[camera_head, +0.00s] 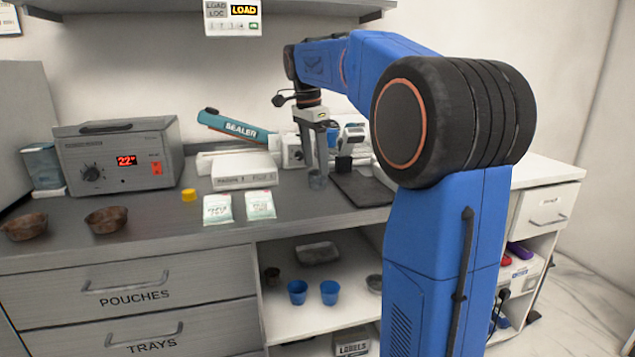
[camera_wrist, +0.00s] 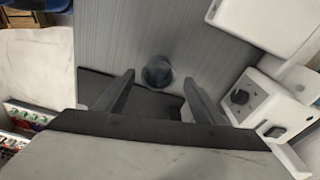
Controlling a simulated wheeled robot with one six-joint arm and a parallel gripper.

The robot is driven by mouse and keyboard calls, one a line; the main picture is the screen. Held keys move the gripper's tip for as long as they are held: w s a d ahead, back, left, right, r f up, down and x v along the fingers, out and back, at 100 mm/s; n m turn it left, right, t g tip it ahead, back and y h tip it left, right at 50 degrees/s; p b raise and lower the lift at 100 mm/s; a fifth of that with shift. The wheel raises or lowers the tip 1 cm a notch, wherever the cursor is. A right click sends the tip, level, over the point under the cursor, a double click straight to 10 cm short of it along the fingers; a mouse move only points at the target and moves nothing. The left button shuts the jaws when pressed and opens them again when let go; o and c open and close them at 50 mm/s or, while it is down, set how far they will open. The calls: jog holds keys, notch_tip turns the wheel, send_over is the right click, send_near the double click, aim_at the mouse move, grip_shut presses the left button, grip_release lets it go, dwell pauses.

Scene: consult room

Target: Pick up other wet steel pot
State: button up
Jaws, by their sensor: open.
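A small grey steel pot (camera_head: 318,180) stands on the counter directly below my gripper (camera_head: 319,166). In the wrist view the pot (camera_wrist: 158,70) shows as a dark round cup between and just beyond my two open fingers (camera_wrist: 158,80). The fingers hold nothing, and I cannot tell whether they touch the pot. It stands at the edge of a dark mat (camera_head: 362,188). Another small steel pot (camera_head: 374,283) is on the open shelf below, partly hidden by my arm. Whether either pot is wet is too small to tell.
The teal sealer (camera_head: 237,127) and a white box (camera_head: 243,170) are left of my gripper. Two pouches (camera_head: 217,209) (camera_head: 261,205) lie in front. Blue cups (camera_head: 297,292) are on the shelf.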

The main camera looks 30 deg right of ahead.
aim_at(317, 173)
jog(key=shift+s+d+f, duration=0.1)
jog(key=shift+d+f, duration=0.05)
jog(key=shift+f, duration=0.95)
jog(key=shift+s+d+f, duration=0.1)
jog(key=shift+f, duration=0.95)
jog(key=c, duration=1)
jog(key=shift+w+r, duration=0.1)
jog(key=shift+r, duration=0.05)
jog(key=shift+c, duration=0.2)
